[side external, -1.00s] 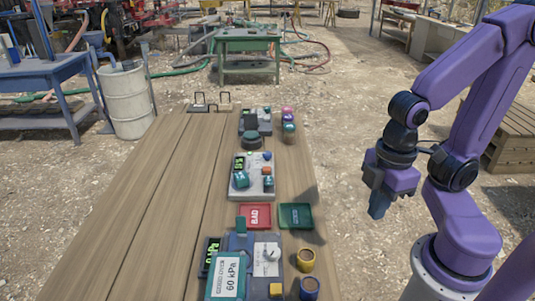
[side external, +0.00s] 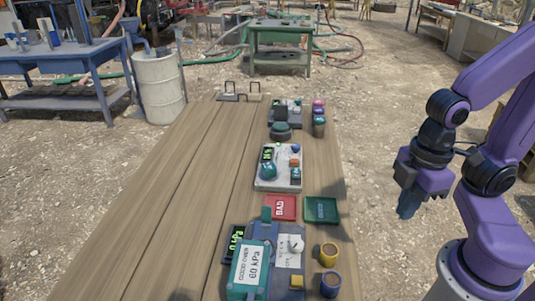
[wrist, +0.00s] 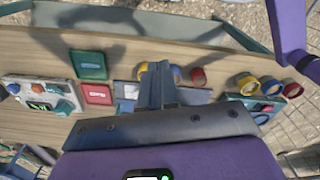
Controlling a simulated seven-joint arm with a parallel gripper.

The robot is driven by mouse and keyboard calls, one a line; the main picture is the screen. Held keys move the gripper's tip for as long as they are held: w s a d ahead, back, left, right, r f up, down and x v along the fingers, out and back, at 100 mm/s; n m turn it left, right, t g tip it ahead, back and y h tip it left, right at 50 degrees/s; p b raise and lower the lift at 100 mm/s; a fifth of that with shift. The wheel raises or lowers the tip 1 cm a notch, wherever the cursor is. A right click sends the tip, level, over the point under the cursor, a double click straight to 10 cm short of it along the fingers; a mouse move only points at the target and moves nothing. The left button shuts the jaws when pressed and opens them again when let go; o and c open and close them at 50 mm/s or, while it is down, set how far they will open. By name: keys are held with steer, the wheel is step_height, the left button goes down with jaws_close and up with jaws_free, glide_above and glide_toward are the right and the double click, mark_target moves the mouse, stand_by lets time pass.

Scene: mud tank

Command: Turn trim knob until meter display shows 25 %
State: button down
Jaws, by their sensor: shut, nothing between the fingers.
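A light grey panel (side external: 265,185) stands in the middle of the wooden table. It carries a small display (side external: 267,155) with green digits, too small to read, a large teal knob (side external: 268,172), and smaller blue, orange and teal controls. I cannot tell which control is the trim knob. The panel also shows at the left in the wrist view (wrist: 12,92), with its display lit green (wrist: 40,106). My gripper (side external: 408,210) is shut and empty, in the air right of the table and apart from every panel. Its fingers (wrist: 157,90) point over the table in the wrist view.
Red (side external: 280,208) and green (side external: 321,210) trays and several cups stand nearby. The table's left side is clear.

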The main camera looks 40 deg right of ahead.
steer(key=c, duration=1.4)
jaws_free()
steer(key=o, duration=0.6)
steer(key=shift+w+a+r, duration=0.2)
steer(key=shift+w+a, duration=0.15)
steer(key=shift+w, duration=0.25)
steer(key=shift+w+a+r, duration=0.2)
steer(key=shift+w+a, duration=0.15)
steer(key=shift+w, duration=0.2)
steer(key=shift+o, duration=0.2)
steer(key=w+a+r+m, duration=0.1)
steer(key=w+r+m, duration=0.1)
steer(key=w, duration=1)
steer(key=w+a+r+m, duration=0.1)
steer(key=w+r+m, duration=0.1)
steer(key=w, duration=1.1)
steer(key=m, duration=0.4)
glide_above(296, 145)
step_height(296, 145, down, 3)
step_height(296, 145, down, 16)
steer(key=shift+w+f, duration=0.1)
steer(key=shift+f, duration=0.15)
steer(key=shift+c, duration=0.2)
